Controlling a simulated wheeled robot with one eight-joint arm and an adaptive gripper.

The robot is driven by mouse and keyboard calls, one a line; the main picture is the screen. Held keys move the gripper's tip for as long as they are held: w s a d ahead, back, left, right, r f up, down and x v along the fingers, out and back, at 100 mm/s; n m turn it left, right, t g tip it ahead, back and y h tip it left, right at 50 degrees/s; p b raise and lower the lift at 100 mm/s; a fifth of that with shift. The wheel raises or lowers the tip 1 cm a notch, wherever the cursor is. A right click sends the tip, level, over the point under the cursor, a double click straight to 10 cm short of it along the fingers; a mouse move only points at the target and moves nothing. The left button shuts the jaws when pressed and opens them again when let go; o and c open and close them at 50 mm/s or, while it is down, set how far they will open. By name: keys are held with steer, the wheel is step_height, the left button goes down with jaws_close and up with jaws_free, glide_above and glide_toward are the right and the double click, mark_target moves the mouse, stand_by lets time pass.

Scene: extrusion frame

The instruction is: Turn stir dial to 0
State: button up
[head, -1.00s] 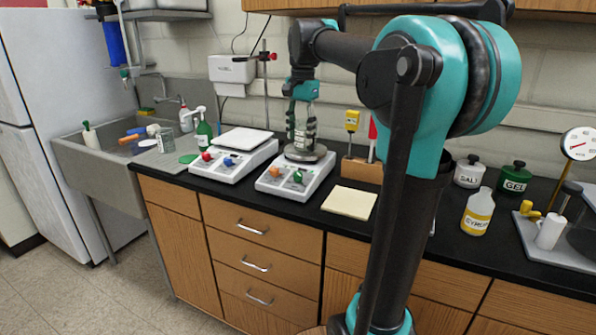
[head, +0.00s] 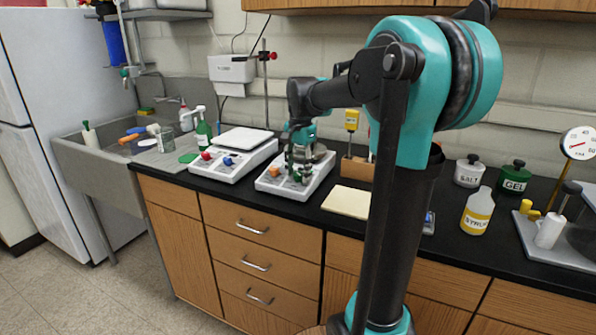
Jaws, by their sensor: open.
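A white stirrer unit (head: 268,185) with a round grey plate (head: 322,152) stands on the black counter. An orange dial (head: 274,171) is on the left of its sloped front. The dial markings are too small to read, and no label shows which dial is for stirring.
A second white unit (head: 224,172) with a square plate, a red dial (head: 207,155) and a blue dial (head: 228,161) stands close on the left. A yellow pad (head: 347,201) lies to the right. A clamp stand (head: 266,90) rises behind.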

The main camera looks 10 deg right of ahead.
jaws_close()
steer(key=shift+n, duration=0.3)
steer(key=n+h, duration=0.1)
steer(key=n, duration=0.4)
steer(key=shift+w+a+g, duration=0.1)
steer(key=shift+a+g, duration=0.05)
steer(key=shift+g, duration=0.15)
steer(key=n+h, duration=0.1)
steer(key=n, duration=0.5)
stand_by(0.5)
jaws_free()
